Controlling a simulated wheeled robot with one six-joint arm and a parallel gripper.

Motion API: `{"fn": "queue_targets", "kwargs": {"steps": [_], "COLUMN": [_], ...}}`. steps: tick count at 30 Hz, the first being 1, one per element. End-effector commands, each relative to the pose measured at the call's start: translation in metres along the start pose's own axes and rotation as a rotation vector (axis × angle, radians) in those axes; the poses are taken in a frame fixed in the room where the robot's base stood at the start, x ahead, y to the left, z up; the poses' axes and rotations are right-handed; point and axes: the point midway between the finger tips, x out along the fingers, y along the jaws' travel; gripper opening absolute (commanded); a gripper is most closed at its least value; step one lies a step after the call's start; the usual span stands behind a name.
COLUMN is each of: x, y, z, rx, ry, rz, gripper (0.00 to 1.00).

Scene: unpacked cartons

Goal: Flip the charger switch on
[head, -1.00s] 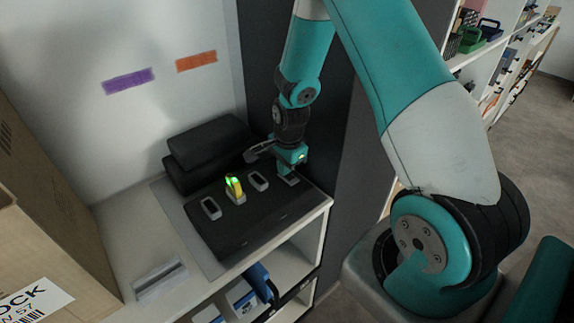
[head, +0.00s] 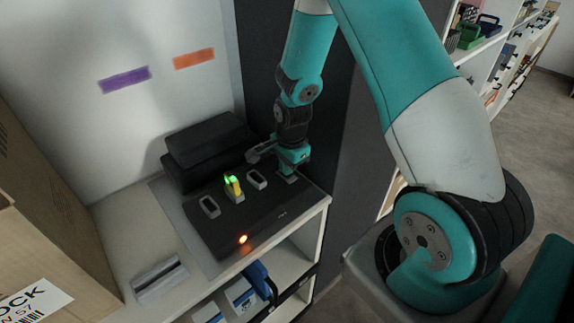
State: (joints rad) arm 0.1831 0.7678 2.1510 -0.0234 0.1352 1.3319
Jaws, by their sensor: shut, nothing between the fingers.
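The charger is a black flat unit (head: 225,225) on the shelf top, with a raised black block (head: 208,150) behind it. Its top has light-rimmed slots. A yellow item with a green light (head: 233,187) stands in one slot, between an empty left slot (head: 210,207) and another slot (head: 257,179). An orange light (head: 243,239) glows on the charger's front edge. My gripper (head: 288,176) is shut and empty, pointing down at the charger's right end. The switch itself is hidden or too small to make out by the gripper.
A large cardboard carton (head: 50,220) stands at the left. A grey holder (head: 160,281) lies on the shelf top before it. A dark panel (head: 345,150) rises close to the right of my gripper. Blue-and-white items sit on the lower shelf.

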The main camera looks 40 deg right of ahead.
Motion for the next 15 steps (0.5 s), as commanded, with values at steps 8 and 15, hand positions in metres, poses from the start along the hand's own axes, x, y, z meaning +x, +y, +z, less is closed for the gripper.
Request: {"fn": "queue_targets", "kwargs": {"steps": [8, 15], "x": [-0.022, -0.065], "y": [-0.004, -0.014], "z": [-0.001, -0.002], "rx": [0.001, 0.002], "ry": [0.001, 0.002], "rz": [-0.002, -0.009], "gripper": [0.0, 0.0]}}
